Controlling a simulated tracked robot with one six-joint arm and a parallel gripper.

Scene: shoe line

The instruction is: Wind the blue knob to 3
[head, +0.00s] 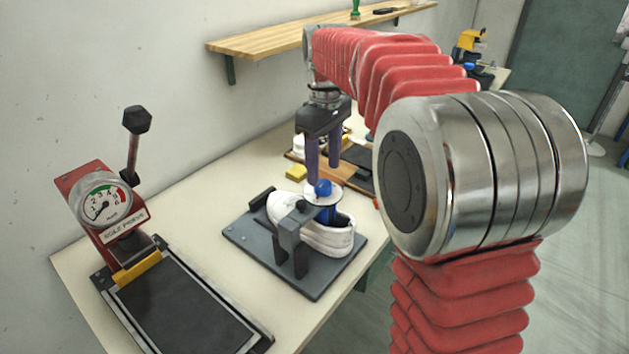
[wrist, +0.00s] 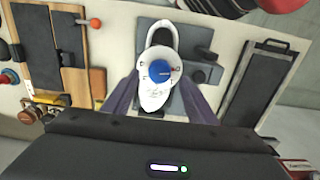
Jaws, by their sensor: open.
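The blue knob (head: 323,187) sits on a white dial plate above a white shoe (head: 309,226), which is held in a dark clamp stand on a grey base plate (head: 254,245). In the wrist view the blue knob (wrist: 160,71) shows from above, with a pale mark on its top; the marks on the dial (wrist: 172,87) are too small to read. My gripper (head: 322,172) points down just above and behind the knob, its purple fingers apart. In the wrist view its fingers (wrist: 161,102) lie on both sides of the shoe, and nothing is between them at the knob.
A red sole press (head: 88,220) with a round gauge, upright lever and black plate (head: 183,312) stands at the left. A yellow block (head: 296,172) and boards with tools lie behind the shoe stand. A wooden shelf (head: 262,43) is on the wall.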

